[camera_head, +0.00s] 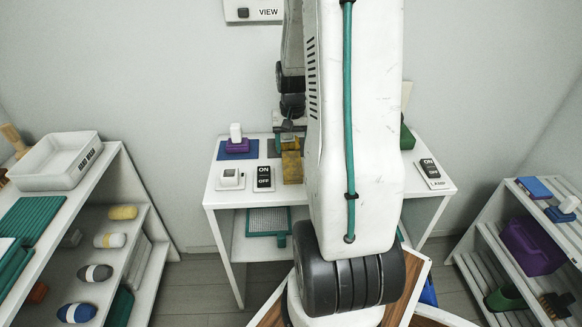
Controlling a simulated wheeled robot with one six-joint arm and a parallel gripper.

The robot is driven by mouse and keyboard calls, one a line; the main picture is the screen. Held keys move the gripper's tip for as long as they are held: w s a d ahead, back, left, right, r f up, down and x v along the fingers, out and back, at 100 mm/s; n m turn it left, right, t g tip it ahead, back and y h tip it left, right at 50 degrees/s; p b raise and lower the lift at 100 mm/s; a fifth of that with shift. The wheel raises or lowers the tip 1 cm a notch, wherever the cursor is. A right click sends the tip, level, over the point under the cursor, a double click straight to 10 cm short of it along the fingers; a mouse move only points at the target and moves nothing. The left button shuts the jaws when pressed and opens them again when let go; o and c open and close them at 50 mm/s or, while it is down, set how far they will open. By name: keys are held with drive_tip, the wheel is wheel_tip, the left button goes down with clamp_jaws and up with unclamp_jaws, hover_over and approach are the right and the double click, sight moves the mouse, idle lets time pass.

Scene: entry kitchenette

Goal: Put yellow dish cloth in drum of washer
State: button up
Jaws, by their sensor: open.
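My gripper (289,126) is over the back of the white table, partly hidden by my arm. It is open. A yellow-brown piece (292,167) lies on the table just below and in front of the gripper; it may be the yellow dish cloth, but I cannot tell for sure. I cannot tell whether the gripper touches it. A yellow rolled item (122,212) lies on the upper shelf of the left unit, apart from the gripper. I cannot make out a washer or its drum; my arm hides much of the middle.
The white table (214,192) holds a purple-and-white item on a blue mat (238,152), an ON/OFF switch (264,178) and a LAMP switch (432,172). A white basin (55,165) tops the left unit. A right shelf holds a purple bin (532,246). Wood-topped furniture (410,285) stands in front.

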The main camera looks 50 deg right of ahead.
sight(292, 161)
drive_tip(key=f, duration=0.7)
drive_tip(key=shift+s+a, duration=0.15)
drive_tip(key=shift+a, duration=0.2)
drive_tip(key=shift+r, duration=0.1)
drive_tip(key=c, duration=0.8)
drive_tip(key=shift+c, duration=0.2)
